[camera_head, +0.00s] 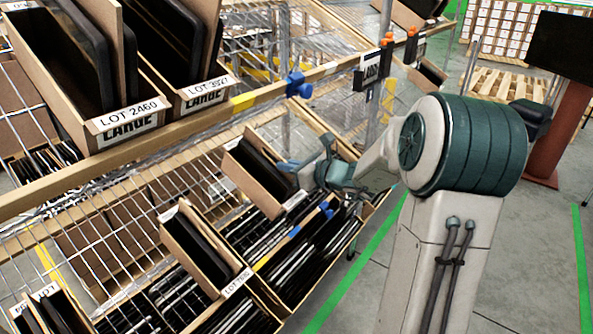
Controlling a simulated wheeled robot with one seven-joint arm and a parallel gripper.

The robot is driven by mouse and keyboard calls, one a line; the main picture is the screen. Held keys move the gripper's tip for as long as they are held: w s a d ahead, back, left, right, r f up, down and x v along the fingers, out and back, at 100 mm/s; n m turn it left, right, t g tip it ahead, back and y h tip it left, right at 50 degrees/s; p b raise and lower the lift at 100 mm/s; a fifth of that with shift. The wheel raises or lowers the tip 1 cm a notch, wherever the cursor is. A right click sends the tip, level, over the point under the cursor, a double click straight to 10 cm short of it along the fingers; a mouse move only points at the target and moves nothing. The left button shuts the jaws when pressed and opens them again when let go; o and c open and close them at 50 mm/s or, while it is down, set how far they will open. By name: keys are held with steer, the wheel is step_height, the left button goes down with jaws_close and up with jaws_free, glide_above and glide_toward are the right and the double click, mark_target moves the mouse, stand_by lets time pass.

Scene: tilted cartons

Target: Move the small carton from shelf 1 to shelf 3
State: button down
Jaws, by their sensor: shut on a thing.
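A small open brown carton (243,178) with dark flat items in it is at the middle of the view, tilted. My gripper (287,166) reaches it from the right and is shut on the carton's right side. The fingertips are partly hidden against the carton. The carton is over the lower shelf's right part; I cannot tell whether it still touches what is below. A second small carton (183,237) with dark items and a white label stands tilted on the lower shelf, to the lower left.
Large labelled cartons (125,122) stand on the upper shelf at left. The upper shelf's wooden beam (137,154) runs above the lower shelf. Wide bins of dark flat items (312,262) fill the lower level. A post with a sign (371,70) stands behind. Open floor (530,240) lies right.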

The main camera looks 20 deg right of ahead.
mark_target(278, 180)
steer(key=shift+w+a+f, duration=0.15)
steer(key=shift+w+a, duration=0.15)
steer(key=shift+w, duration=0.05)
steer(key=shift+w+a+f+b, duration=0.25)
steer(key=shift+w+f+b, duration=0.1)
steer(key=shift+f+b, duration=0.55)
steer(key=shift+w+a+f+b, duration=0.3)
steer(key=shift+w+f+b, duration=0.1)
steer(key=shift+f+b, duration=0.5)
steer(key=shift+w+a+f+b, duration=0.25)
steer(key=shift+w+f+b, duration=0.1)
steer(key=shift+f+b, duration=0.55)
steer(key=shift+f, duration=0.1)
steer(key=c, duration=1.5)
jaws_free()
steer(key=shift+c, duration=0.2)
steer(key=shift+f, duration=0.1)
steer(key=shift+s, duration=0.1)
steer(key=p+v, duration=0.2)
steer(key=v, duration=1.1)
steer(key=shift+s+d+p, duration=0.2)
steer(key=shift+d+p, duration=0.1)
steer(key=shift+p, duration=0.05)
